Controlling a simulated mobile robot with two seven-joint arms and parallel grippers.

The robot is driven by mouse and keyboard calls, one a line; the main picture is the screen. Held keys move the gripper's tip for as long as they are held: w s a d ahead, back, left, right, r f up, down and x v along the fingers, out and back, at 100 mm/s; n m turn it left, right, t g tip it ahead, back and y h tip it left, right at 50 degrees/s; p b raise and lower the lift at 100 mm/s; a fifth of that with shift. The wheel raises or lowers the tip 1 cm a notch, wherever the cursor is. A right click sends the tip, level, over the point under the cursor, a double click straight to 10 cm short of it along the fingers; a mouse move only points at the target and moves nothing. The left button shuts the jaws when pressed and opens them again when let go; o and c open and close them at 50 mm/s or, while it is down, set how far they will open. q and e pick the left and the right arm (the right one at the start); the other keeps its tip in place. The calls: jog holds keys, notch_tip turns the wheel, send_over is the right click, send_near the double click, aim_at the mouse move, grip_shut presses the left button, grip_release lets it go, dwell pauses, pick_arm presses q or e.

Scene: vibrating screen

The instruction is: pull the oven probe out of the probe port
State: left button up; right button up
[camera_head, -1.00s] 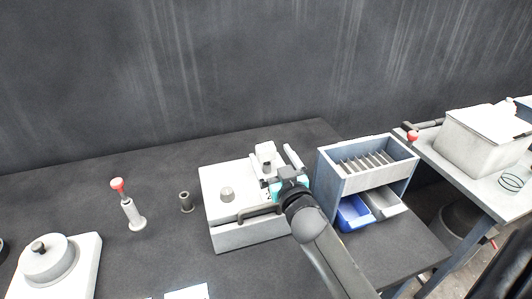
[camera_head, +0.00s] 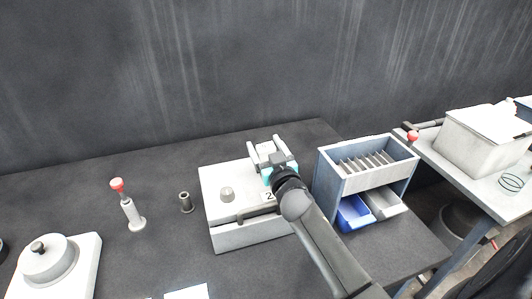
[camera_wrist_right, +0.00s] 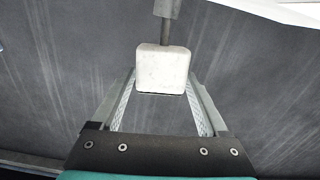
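In the right wrist view, a white block (camera_wrist_right: 162,68) on a thin grey rod lies between the tips of my right gripper (camera_wrist_right: 162,75). It looks like the oven probe's handle. The rod runs up into a wider grey piece (camera_wrist_right: 167,7), perhaps the probe port. The fingers stand wide apart, one at each side of the block, and I see no clear grip. In the head view, my right gripper (camera_head: 267,155) is over the back right of a white box unit (camera_head: 235,237), and the white block (camera_head: 264,149) shows between its fingers. My left gripper is out of view.
A grey rack (camera_head: 340,184) with blue and grey bins stands to the right of the box unit. A red-topped post (camera_head: 128,208), a small dark cylinder (camera_head: 186,202) and a round lidded device (camera_head: 47,259) stand to the left. The dark wall rises behind the table.

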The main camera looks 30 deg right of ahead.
jog(key=c, duration=1.1)
jog(key=shift+o, duration=0.2)
